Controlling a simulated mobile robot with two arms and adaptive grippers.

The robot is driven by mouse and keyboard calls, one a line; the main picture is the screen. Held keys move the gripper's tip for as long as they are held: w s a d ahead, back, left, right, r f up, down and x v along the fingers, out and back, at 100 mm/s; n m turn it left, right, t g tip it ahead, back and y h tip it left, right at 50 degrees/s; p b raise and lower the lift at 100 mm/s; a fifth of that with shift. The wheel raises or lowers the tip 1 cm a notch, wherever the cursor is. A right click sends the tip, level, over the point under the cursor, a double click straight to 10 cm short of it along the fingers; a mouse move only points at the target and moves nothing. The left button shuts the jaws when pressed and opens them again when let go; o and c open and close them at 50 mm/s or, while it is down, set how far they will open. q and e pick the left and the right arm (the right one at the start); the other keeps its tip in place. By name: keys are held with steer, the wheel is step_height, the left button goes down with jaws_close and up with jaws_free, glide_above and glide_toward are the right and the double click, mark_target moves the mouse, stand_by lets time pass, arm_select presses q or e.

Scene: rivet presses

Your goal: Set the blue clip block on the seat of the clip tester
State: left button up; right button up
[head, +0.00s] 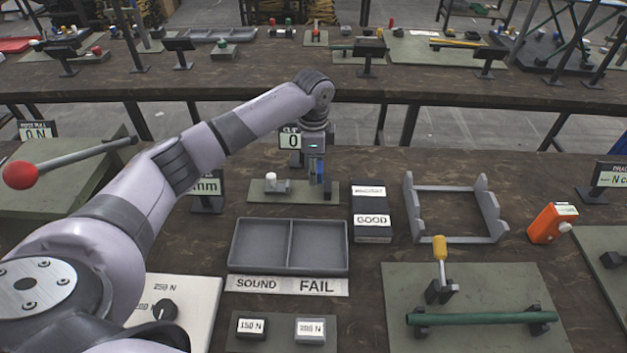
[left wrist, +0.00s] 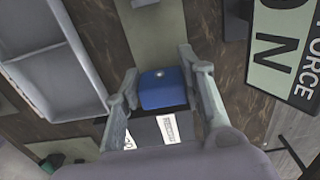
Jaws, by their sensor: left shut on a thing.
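The blue clip block (left wrist: 164,92) sits between the two fingers of my left gripper (left wrist: 166,84) in the left wrist view. The gripper is shut on it. In the head view my left arm reaches in from the left, and the left gripper (head: 315,160) points down over the right part of the clip tester (head: 262,197), with a bit of blue (head: 318,178) showing under it. The tester has a grey-green base plate, a small white part and a display (head: 290,140) reading 0. Its seat is hidden or too small to make out. I cannot tell whether the block touches the tester. My right gripper is out of view.
A grey two-compartment tray (head: 289,272) stands in front of the tester, with SOUND and FAIL labels. A dark box (head: 372,236) labelled GOOD is just right. A grey frame (head: 452,239), an orange device (head: 549,226) and a lever fixture (head: 440,285) stand farther right.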

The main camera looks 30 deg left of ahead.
mark_target(314, 191)
arm_select(q)
steer(key=shift+f, duration=2.5)
steer(key=shift+f, duration=0.15)
steer(key=o, duration=1)
step_height(314, 191, up, 12)
steer(key=shift+r+b, duration=0.2)
steer(key=shift+b, duration=0.2)
